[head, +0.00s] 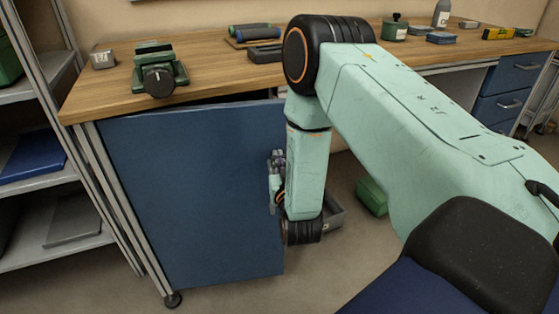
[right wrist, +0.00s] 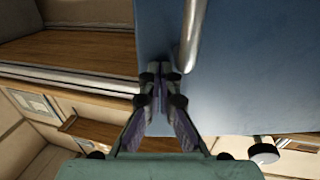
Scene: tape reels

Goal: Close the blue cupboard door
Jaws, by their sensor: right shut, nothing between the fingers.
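The blue cupboard door (head: 190,200) hangs under the wooden workbench on the left in the head view. A dark gap shows between its top edge and the bench top, so it stands ajar. My right gripper (head: 276,158) points up at the door's right edge, with its fingers shut and empty. In the right wrist view the shut fingers (right wrist: 160,80) are at the edge of the blue door (right wrist: 240,80), close beside its metal handle (right wrist: 191,35). I cannot tell whether they touch. My left gripper is not in view.
A green vise (head: 158,75) stands on the workbench (head: 210,82). A grey shelf rack (head: 60,190) is at the left. A grey bin (head: 333,214) and a green box (head: 372,196) lie on the floor behind my right arm. Blue drawers (head: 512,75) stand at the right.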

